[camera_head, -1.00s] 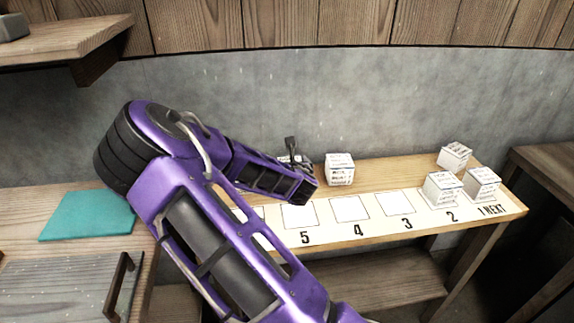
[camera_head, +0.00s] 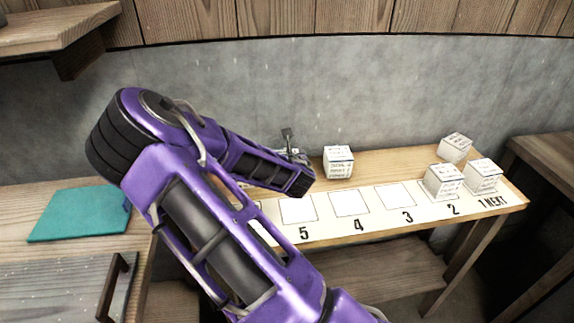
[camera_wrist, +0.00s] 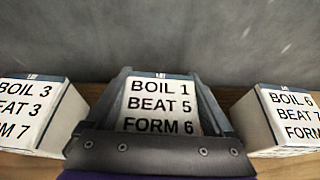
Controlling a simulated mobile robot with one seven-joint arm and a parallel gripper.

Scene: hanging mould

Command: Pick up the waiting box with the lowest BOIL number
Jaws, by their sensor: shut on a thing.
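A white box (camera_wrist: 160,108) reading BOIL 1, BEAT 5, FORM 6 sits between the jaws of my gripper (camera_wrist: 161,78) in the wrist view. The jaws are shut on it, one at each side. A box (camera_wrist: 32,112) reading BOIL 3 stands to the left, and a box (camera_wrist: 285,118) reading BOIL 6 stands to the right, both apart from the jaws. In the head view my gripper (camera_head: 290,147) is mostly hidden behind my purple arm, and so is the held box. I cannot tell whether the held box is clear of the table.
A white box (camera_head: 338,162) stands at the back of the wooden table (camera_head: 395,167). More boxes stand at the right: one at the back (camera_head: 455,147), one by slot 2 (camera_head: 443,183), one by slot 1 (camera_head: 483,176). Slots 3 to 5 look empty. A grey wall (camera_head: 400,90) rises behind.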

